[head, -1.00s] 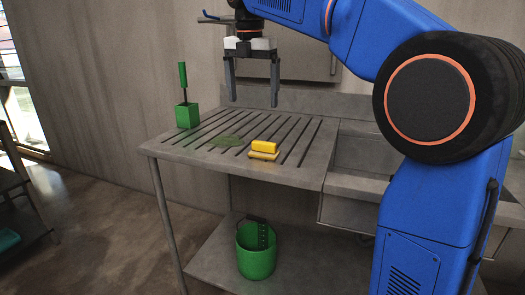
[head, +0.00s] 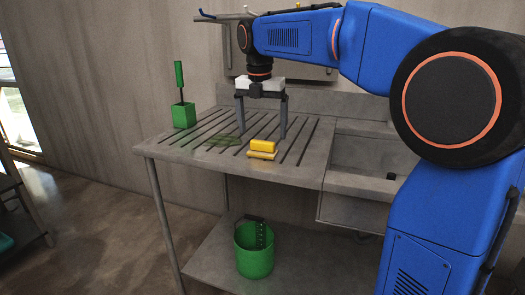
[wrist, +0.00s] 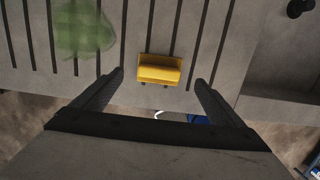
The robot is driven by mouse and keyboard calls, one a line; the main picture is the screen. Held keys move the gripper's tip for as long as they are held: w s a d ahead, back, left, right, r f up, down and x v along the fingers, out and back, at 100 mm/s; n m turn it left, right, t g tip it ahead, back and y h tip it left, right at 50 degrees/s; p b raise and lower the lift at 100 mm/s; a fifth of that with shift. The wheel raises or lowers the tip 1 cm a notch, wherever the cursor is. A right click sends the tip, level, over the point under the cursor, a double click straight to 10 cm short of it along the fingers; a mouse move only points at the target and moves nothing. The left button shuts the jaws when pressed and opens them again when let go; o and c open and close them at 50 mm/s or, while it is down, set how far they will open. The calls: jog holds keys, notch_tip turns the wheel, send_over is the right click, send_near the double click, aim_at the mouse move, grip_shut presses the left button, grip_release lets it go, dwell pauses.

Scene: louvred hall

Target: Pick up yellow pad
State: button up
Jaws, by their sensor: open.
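The yellow pad (head: 263,147) lies on the slatted metal table top (head: 175,153), near its front edge. It looks like a block with a thinner yellow layer at its base. In the wrist view the pad (wrist: 160,69) sits ahead of the fingertips, roughly centred between them. My gripper (head: 262,139) is open and empty, pointing down above the table. In the wrist view its two fingers (wrist: 158,76) stand wide apart, wider than the pad. I cannot tell the exact height of the fingertips above the table.
A green holder (head: 184,115) with a green-handled brush stands at the table's back left. A green translucent patch (head: 223,140) lies left of the pad. A sink basin (head: 358,156) adjoins on the right. A green bucket (head: 254,255) stands on the lower shelf.

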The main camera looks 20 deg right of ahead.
aim_at(262, 141)
jog(key=shift+w+d+f, duration=0.1)
jog(key=shift+w+f, duration=0.05)
jog(key=shift+f, duration=1.3)
jog(key=shift+w+d+f, duration=0.1)
jog(key=shift+w+f, duration=0.05)
jog(key=shift+f, duration=1.3)
jog(key=c, duration=1.2)
